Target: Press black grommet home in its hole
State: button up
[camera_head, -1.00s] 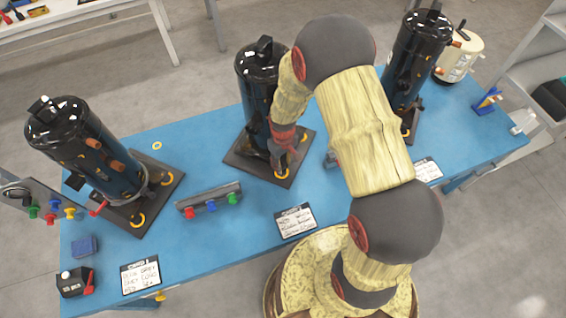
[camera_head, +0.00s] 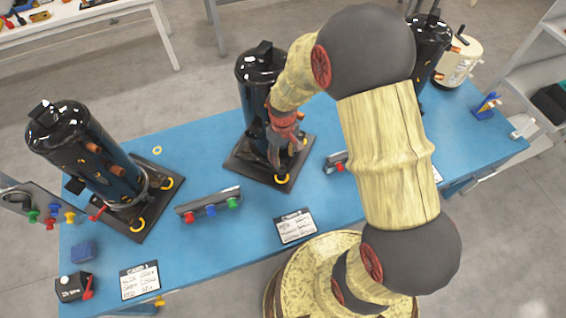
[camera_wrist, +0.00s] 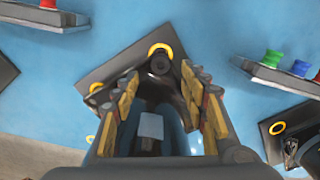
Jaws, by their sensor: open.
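The middle compressor (camera_head: 262,66) stands upright on a dark square pallet plate (camera_head: 245,158) on the blue table. My gripper (camera_head: 284,158) is low in front of this compressor, over the plate's near corner. In the wrist view my gripper (camera_wrist: 160,74) is open, its two yellow-and-grey fingers apart. A small round black piece (camera_wrist: 158,62), which looks like the black grommet, shows just beyond and between the fingertips. It lies against the yellow ring (camera_wrist: 160,48) at the plate corner and covers part of it. I cannot tell how deep it sits, or whether a finger touches it.
A rack of red, blue and green pieces (camera_head: 210,207) lies left of the middle plate. Compressors stand at the left (camera_head: 85,150) and right (camera_head: 430,42). A written card (camera_head: 295,226) lies near the front edge. The table between the left and middle plates is mostly clear.

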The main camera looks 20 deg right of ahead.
jog(key=shift+r, duration=1.65)
jog(key=s+r+m+t, duration=0.1)
jog(key=s+r+t, duration=0.1)
jog(key=s+r, duration=0.4)
jog(key=s+r+m+t, duration=0.1)
jog(key=s+r, duration=0.5)
jog(key=r, duration=0.7)
jog(key=s+r+m+t, duration=0.1)
jog(key=s+r+t, duration=0.1)
jog(key=s+r, duration=0.4)
notch_tip(320, 180, up, 4)
jog(key=shift+s+r+t, duration=0.25)
jog(key=shift+s+t, duration=0.05)
jog(key=shift+s, duration=0.05)
jog(key=shift+a, duration=0.1)
jog(key=shift+c, duration=0.9)
